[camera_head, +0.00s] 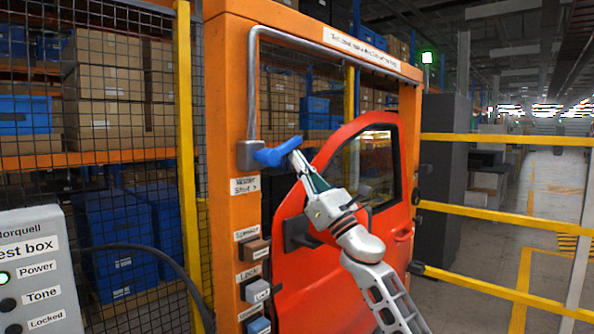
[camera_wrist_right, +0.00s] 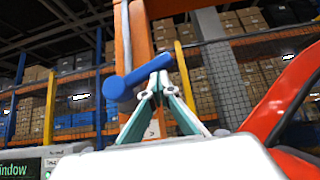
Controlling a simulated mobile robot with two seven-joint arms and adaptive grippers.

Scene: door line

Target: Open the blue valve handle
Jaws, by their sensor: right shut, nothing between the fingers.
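The blue valve handle (camera_head: 277,152) sits on a grey valve body (camera_head: 249,155) on the orange frame post, above a small label that is too small to read surely. It sticks out to the right and is tilted a little upward. My right gripper (camera_head: 297,160) is at the handle's right end, its fingertips close to it. In the right wrist view the blue handle (camera_wrist_right: 135,80) runs diagonally just beyond the closed fingertips (camera_wrist_right: 158,78). The fingers are shut with nothing between them; whether they touch the handle I cannot tell. My left gripper is not in view.
A red car door (camera_head: 340,250) hangs in the orange frame (camera_head: 226,100), behind my right arm. Several button boxes (camera_head: 255,250) are on the post below the valve. A grey test box (camera_head: 38,275) stands at the left. Yellow rails (camera_head: 500,213) bound the right side.

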